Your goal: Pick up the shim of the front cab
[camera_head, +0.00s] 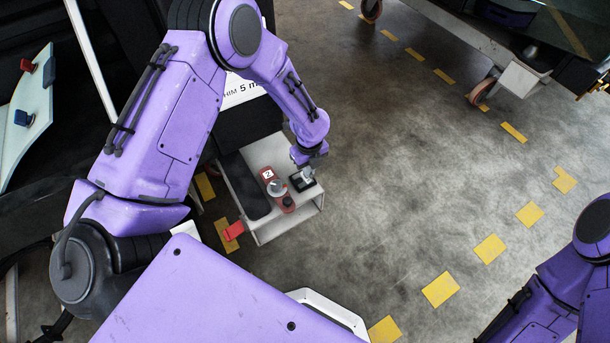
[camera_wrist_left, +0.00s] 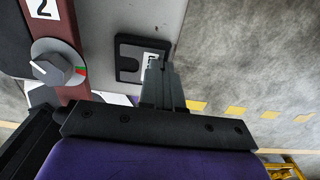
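A small grey stand (camera_head: 270,150) on the floor carries a black square holder (camera_head: 302,180) with a pale slot. The holder also shows in the wrist view (camera_wrist_left: 128,68). My left gripper (camera_head: 305,160) points down right over this holder. In the wrist view its fingers (camera_wrist_left: 163,78) lie close together, with their tips over the slot. A small pale piece with a dark mark (camera_wrist_left: 152,60) shows at the tips; I cannot tell whether it is the shim or whether it is gripped. My right gripper is out of view.
Beside the holder is a dark red box (camera_head: 267,174) marked 2, with a grey knob (camera_head: 276,187). A sign (camera_head: 240,90) reads "5 m". A wheeled trolley (camera_head: 520,78) stands upper right.

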